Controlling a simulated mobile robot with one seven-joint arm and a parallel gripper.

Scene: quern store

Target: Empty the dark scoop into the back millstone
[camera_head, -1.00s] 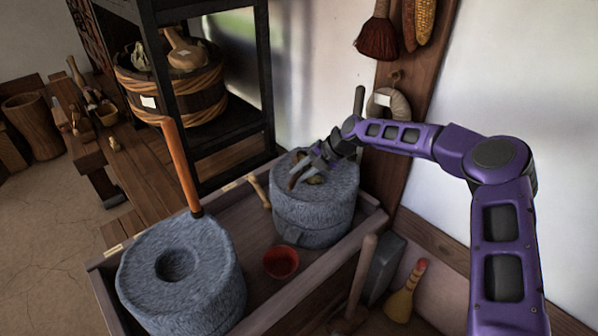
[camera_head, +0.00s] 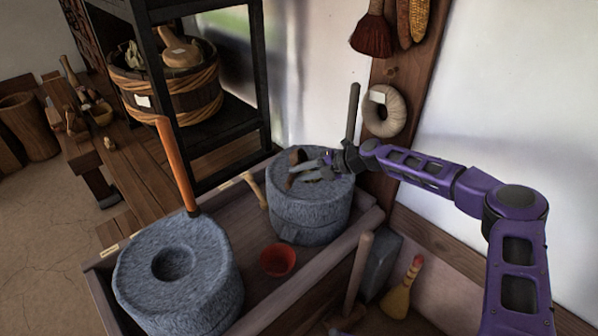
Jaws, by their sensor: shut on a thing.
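The back millstone (camera_head: 312,211) is a grey stone cylinder standing in the far part of the wooden trough. An upright dark handle (camera_head: 352,114) rises at its right rear. My gripper (camera_head: 312,168) is low over the millstone's top, its fingers pointing left. It is shut on a small dark brown piece, which I take to be the dark scoop (camera_head: 291,181). The scoop is at the fingertips over the stone's top; the fingers hide part of it. I cannot tell whether anything is in it. The millstone's hole is mostly hidden behind the gripper.
The front millstone (camera_head: 183,292), with an orange handle (camera_head: 178,166), stands nearer. A red bowl (camera_head: 277,260) and a wooden tool (camera_head: 255,190) lie in the trough (camera_head: 230,206). A black shelf frame (camera_head: 160,95) stands behind. A brush (camera_head: 404,290) leans by the wall.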

